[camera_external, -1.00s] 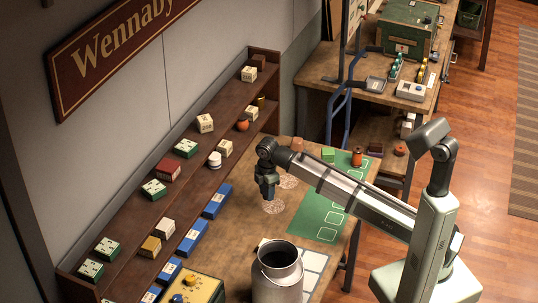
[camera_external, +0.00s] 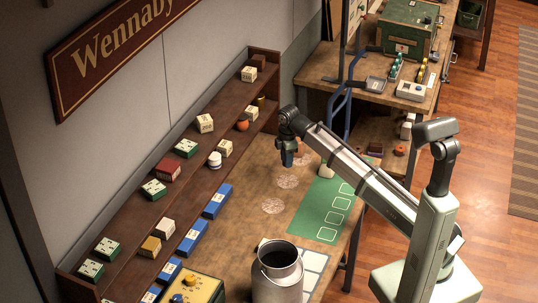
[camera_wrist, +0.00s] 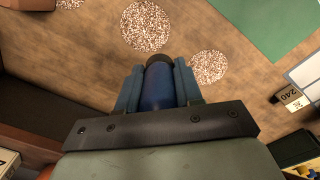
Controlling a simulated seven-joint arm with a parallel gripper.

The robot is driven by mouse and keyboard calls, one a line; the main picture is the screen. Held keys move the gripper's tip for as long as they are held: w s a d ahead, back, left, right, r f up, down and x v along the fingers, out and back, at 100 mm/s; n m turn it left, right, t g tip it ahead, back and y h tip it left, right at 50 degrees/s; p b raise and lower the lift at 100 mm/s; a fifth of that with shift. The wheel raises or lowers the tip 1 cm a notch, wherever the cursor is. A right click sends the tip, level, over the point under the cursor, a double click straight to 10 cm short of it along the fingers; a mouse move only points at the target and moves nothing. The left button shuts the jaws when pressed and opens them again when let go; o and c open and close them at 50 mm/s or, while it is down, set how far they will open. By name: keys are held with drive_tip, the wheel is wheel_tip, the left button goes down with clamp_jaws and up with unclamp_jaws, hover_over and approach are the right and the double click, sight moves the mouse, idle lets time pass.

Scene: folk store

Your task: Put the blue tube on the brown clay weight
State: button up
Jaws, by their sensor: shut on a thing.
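My gripper (camera_external: 288,161) is shut on the blue tube (camera_wrist: 158,88) and holds it above the wooden table. In the wrist view the tube sits between the two blue-grey fingers, its dark round end pointing away from the camera. A brown block-like thing (camera_wrist: 28,4), possibly the brown clay weight, is cut off at the top left of the wrist view, apart from the tube. In the external view my gripper and arm hide that part of the table, so I cannot confirm it.
A long shelf (camera_external: 190,172) with small boxes runs along the left, and a metal can (camera_external: 277,277) stands in front.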

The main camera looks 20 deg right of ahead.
drive_tip(key=w+d+r+m, duration=0.1)
drive_tip(key=w+d+r, duration=0.2)
drive_tip(key=w+d, duration=0.45)
drive_tip(key=w+d+r, duration=0.3)
drive_tip(key=w+d, duration=0.2)
drive_tip(key=w, duration=0.6)
drive_tip(key=shift+n, duration=0.7)
drive_tip(key=shift+s+d+f, duration=0.1)
drive_tip(key=shift+f, duration=2.4)
drive_tip(key=shift+s+d+f, duration=0.1)
drive_tip(key=shift+f, duration=2.35)
drive_tip(key=shift+f, duration=0.1)
drive_tip(key=o, duration=0.8)
wheel_tip(320, 180, up, 12)
